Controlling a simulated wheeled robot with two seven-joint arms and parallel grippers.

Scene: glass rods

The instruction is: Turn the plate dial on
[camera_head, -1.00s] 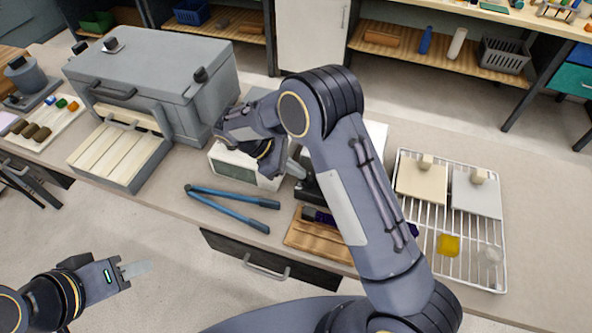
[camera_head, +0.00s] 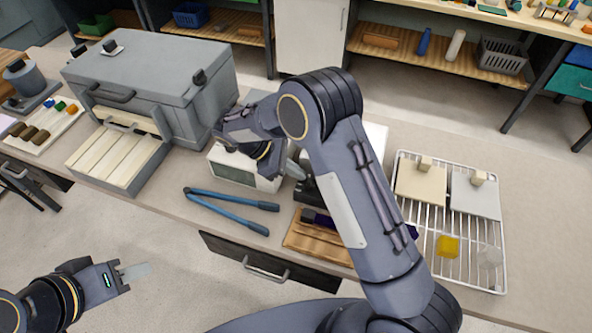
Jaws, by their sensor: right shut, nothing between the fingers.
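My right arm reaches across the middle of the bench. Its gripper (camera_head: 294,169) is shut with nothing in it, low by the right end of a white box with a dark display (camera_head: 236,174). A dark unit (camera_head: 307,190) with a pale top (camera_head: 376,135) stands just right of the gripper, mostly hidden behind my arm. I cannot make out the plate dial or its setting, nor whether the fingertips touch anything. My left gripper (camera_head: 133,272) is over the floor in front of the bench, away from everything; its finger gap is unclear.
A grey kiln-like box (camera_head: 150,75) with a slatted front tray (camera_head: 120,155) stands at left. Blue long-handled tongs (camera_head: 230,202) and a wooden tray (camera_head: 312,238) lie along the front edge. A wire rack (camera_head: 470,225) with tiles and small pieces is at right.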

